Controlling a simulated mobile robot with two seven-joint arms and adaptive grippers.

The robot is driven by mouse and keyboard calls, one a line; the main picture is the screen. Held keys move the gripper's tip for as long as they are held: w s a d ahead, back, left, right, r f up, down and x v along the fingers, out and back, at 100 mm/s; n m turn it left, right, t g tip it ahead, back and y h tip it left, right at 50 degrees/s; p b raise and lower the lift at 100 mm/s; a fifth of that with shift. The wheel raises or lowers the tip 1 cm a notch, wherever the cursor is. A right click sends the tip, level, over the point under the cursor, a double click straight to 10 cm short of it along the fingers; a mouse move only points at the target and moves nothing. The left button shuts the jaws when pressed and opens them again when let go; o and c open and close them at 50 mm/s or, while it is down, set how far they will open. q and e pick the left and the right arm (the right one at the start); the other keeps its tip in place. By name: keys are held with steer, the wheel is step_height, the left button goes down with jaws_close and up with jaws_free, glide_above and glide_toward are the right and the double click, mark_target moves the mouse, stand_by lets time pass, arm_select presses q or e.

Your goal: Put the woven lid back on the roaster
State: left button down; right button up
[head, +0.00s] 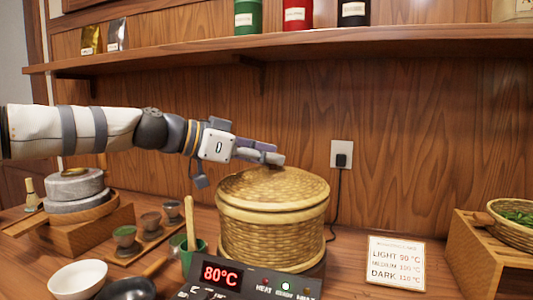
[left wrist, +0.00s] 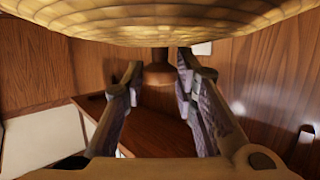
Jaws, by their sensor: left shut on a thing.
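The woven lid (head: 275,187) is a shallow tan dome on top of the round woven roaster (head: 265,240) in the head view. Its rim lines up with the roaster's wall, and I cannot tell if a thin gap is left. My left gripper (head: 270,157) comes in from the left at the lid's top. In the left wrist view the lid (left wrist: 160,22) fills the top edge, and its brown knob (left wrist: 160,72) is between the fingers of my left gripper (left wrist: 159,75). The gripper is shut on the knob. My right gripper is not in view.
A control panel (head: 255,281) reading 80°C stands before the roaster. A green cup with a wooden tool (head: 191,240), bowls (head: 77,278) and a stone mill (head: 75,187) are at left. A temperature card (head: 396,263) and a leaf basket (head: 510,222) are at right. A shelf (head: 300,57) runs above.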

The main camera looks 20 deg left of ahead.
arm_select(q)
steer(key=shift+f, duration=0.15)
steer(key=c, duration=1.3)
jaws_free()
steer(key=shift+r, duration=0.85)
steer(key=p+v, duration=0.2)
steer(key=v, duration=0.9)
steer(key=shift+s+a+f, duration=0.15)
steer(key=shift+s+a, duration=0.15)
steer(key=shift+a, duration=0.1)
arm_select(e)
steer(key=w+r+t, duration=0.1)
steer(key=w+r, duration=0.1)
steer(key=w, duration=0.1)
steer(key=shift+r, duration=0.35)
